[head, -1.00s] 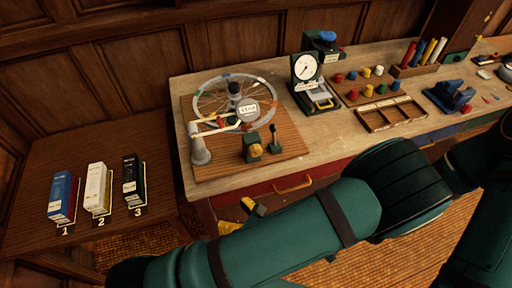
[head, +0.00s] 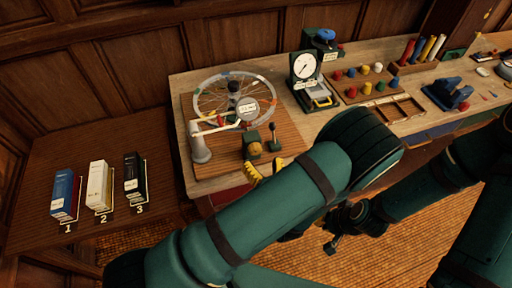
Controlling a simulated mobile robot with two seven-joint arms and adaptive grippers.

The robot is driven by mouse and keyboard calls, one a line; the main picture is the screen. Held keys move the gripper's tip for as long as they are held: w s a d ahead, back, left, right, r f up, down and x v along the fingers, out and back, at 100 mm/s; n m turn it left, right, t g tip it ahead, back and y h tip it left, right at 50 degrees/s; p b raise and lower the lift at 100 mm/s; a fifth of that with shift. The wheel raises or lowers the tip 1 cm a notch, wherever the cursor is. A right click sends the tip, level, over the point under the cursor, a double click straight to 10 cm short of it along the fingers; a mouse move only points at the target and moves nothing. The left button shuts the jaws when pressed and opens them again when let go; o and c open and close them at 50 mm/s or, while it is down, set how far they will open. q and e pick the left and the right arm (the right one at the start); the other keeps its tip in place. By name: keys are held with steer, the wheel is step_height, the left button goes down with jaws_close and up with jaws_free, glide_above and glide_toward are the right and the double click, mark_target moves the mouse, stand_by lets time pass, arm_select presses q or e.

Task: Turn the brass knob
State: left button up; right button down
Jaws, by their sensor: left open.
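The brass knob (head: 254,150) is round and sits on the front of a small dark green block on the wooden board. My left gripper (head: 265,170) has yellow fingertips, spread apart, just below and slightly right of the knob. It looks empty, and I cannot tell whether it touches the knob; my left forearm hides most of its body. My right gripper (head: 342,223) is dark and hangs low in front of the bench, far from the knob; its fingers are too small and dark to read.
A small black lever (head: 272,134) stands close to the right of the knob. A spoked wheel (head: 237,99) and a grey post (head: 199,145) are behind and left. A dial gauge (head: 304,67) stands further right. Three boxes, including a white one (head: 98,184), stand on the side table.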

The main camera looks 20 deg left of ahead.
mark_target(257, 151)
arm_select(q)
steer(key=x, duration=0.5)
steer(key=shift+w+a, duration=0.2)
steer(key=shift+w, duration=0.05)
steer(key=c, duration=1.2)
